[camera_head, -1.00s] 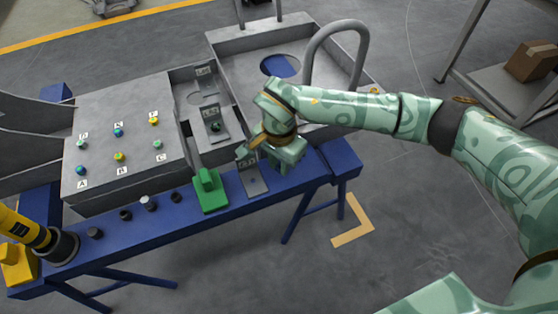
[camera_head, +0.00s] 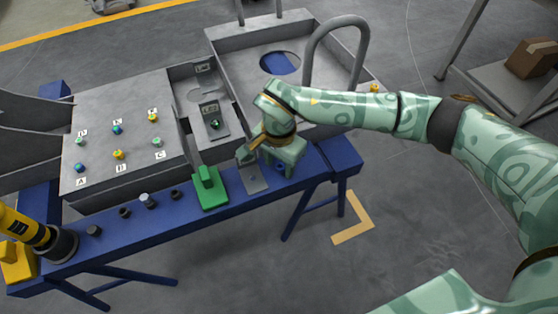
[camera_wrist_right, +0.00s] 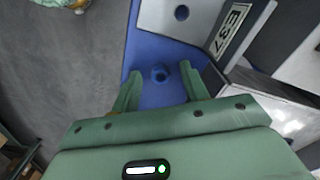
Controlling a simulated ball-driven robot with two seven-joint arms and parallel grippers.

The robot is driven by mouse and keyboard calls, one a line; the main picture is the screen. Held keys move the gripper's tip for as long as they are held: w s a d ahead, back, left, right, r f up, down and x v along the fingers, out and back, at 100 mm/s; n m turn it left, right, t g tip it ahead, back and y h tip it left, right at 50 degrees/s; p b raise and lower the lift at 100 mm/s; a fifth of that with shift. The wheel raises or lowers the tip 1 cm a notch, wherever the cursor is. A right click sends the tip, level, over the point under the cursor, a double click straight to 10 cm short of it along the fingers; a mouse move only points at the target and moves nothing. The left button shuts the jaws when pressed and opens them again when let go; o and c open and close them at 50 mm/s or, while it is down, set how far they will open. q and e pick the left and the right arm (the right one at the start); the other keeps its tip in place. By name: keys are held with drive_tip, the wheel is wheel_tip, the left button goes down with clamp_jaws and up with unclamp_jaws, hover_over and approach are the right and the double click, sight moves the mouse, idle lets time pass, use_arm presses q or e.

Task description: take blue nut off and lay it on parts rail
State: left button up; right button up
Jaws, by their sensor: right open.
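A small blue nut (camera_wrist_right: 160,74) sits on the blue parts rail (camera_wrist_right: 146,52) in the right wrist view, between the spread fingers of my right gripper (camera_wrist_right: 161,88). The fingers stand apart from it on both sides. In the head view my right gripper (camera_head: 285,160) is low over the right part of the rail (camera_head: 232,203), beside a grey labelled plate (camera_head: 256,180). Its fingertips are mostly hidden there. My left gripper is not in view.
A green block (camera_head: 209,193) and several dark or grey caps (camera_head: 147,201) stand along the rail. A yellow and black tool (camera_head: 30,235) is at the rail's left end. A grey tray with a hoop handle (camera_head: 314,40) lies behind my arm.

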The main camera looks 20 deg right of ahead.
use_arm(q)
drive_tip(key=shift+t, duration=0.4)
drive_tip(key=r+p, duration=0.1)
drive_tip(key=p, duration=0.1)
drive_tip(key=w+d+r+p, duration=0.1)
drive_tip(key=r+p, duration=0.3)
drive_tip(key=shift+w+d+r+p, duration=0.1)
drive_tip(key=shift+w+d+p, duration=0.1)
drive_tip(key=shift+p, duration=0.1)
use_arm(e)
wheel_tip(320, 180, up, 16)
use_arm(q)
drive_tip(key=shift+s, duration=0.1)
